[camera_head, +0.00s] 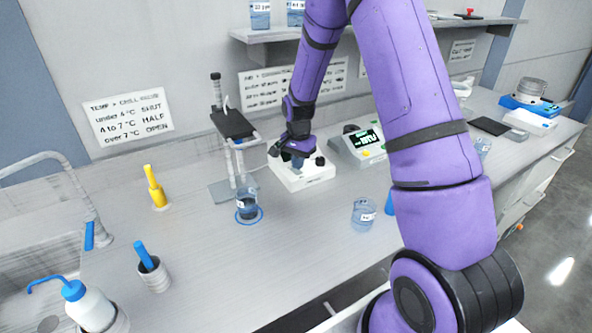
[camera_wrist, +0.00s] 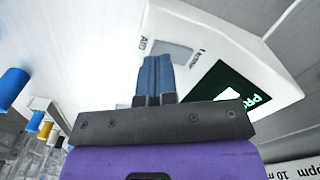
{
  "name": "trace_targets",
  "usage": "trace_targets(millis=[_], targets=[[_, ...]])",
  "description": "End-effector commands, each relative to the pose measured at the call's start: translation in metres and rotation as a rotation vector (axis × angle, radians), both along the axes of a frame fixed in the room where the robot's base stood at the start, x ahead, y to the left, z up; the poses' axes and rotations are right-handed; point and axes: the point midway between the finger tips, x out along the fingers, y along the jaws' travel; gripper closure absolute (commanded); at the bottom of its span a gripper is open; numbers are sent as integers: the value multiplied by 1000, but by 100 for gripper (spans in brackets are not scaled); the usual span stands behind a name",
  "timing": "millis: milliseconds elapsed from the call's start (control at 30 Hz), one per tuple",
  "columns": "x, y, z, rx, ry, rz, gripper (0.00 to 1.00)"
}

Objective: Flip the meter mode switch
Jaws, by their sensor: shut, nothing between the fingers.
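My gripper (camera_head: 297,160) is over a low white device (camera_head: 305,180) on the bench and hides part of its top. In the wrist view my gripper (camera_wrist: 158,62) has its blue fingers together and empty. Their tips overlap the edge of a grey patch (camera_wrist: 178,50) with small lettering on both sides, on a white housing (camera_wrist: 225,40). I cannot tell whether they touch it. A dark screen (camera_wrist: 222,88) with green letters is on that housing. No separate switch lever shows clearly. In the head view, a meter (camera_head: 362,145) with a lit green display stands just right of the gripper.
A stand (camera_head: 232,130) and a beaker on a blue ring (camera_head: 247,208) are left of the white device. Another beaker (camera_head: 364,214) stands in front, near my arm. A yellow-handled tool (camera_head: 156,188) and a wash bottle (camera_head: 88,305) are far left. A shelf (camera_head: 270,35) runs behind.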

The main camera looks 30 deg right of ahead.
Motion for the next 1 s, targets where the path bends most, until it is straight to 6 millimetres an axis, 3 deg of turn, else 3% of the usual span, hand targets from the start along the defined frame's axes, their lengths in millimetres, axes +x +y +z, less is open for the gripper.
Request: trace_targets(millis=[1000], targets=[[0, 0, -13, 0, 0, 0, 100]])
